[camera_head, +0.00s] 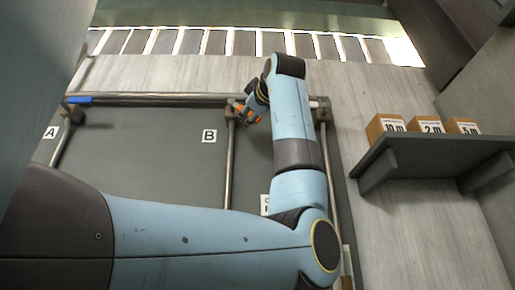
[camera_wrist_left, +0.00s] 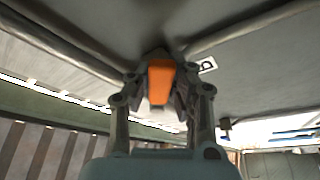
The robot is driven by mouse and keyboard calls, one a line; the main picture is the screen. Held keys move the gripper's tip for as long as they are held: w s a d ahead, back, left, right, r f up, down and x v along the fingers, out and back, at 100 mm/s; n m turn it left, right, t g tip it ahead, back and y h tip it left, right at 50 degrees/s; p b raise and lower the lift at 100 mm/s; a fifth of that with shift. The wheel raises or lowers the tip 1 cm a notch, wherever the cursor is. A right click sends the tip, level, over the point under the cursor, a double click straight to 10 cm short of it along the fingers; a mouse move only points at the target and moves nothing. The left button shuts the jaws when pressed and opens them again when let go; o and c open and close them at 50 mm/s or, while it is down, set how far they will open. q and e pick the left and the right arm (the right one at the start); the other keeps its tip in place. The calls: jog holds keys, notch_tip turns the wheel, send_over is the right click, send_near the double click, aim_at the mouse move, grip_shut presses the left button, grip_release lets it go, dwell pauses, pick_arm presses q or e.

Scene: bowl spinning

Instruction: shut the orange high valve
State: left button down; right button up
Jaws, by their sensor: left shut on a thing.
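The orange valve handle (camera_head: 239,108) sits on the pipework high on the dark panel, near the label B, and is partly hidden by my left gripper (camera_head: 248,112). In the left wrist view, the orange handle (camera_wrist_left: 160,80) is between the fingers of my left gripper (camera_wrist_left: 160,92), which is shut on it. The handle's far end and the valve body behind it are hard to make out. My left arm reaches across the panel and bends up to the valve. My right gripper is not in view.
A blue handle (camera_head: 79,99) is on the pipe at the left. Label A (camera_head: 51,132) and label B (camera_head: 209,136) are on the panel; a third label (camera_head: 265,204) is partly hidden by my arm. Several small boxes, one of them a cardboard box (camera_head: 386,126), stand on a shelf (camera_head: 440,157) at the right.

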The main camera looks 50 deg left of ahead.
pick_arm(q)
jog(key=n, duration=0.1)
jog(key=r+n+p, duration=0.1)
jog(key=r+n+g+p, duration=0.1)
jog(key=shift+w+d+r, duration=0.1)
jog(key=shift+w+d, duration=0.25)
jog(key=shift+r+n, duration=0.2)
jog(key=shift+n, duration=0.3)
jog(key=shift+w+d+r+n+g+h+p, duration=0.1)
jog(key=shift+r+n+g+h+p, duration=0.2)
jog(key=shift+n, duration=0.3)
jog(key=shift+w+d+r+n+g+h+p, duration=0.1)
jog(key=shift+r+n+g+h+p, duration=0.15)
jog(key=shift+n, duration=0.35)
jog(key=shift+r+n+h, duration=0.35)
jog(key=shift+n, duration=0.45)
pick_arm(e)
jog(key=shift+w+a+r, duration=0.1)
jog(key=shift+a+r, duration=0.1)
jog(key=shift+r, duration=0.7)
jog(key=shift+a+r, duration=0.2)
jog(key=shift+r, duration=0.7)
pick_arm(q)
jog(key=c, duration=1.2)
grip_release()
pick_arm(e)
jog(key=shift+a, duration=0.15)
pick_arm(q)
jog(key=shift+o, duration=0.2)
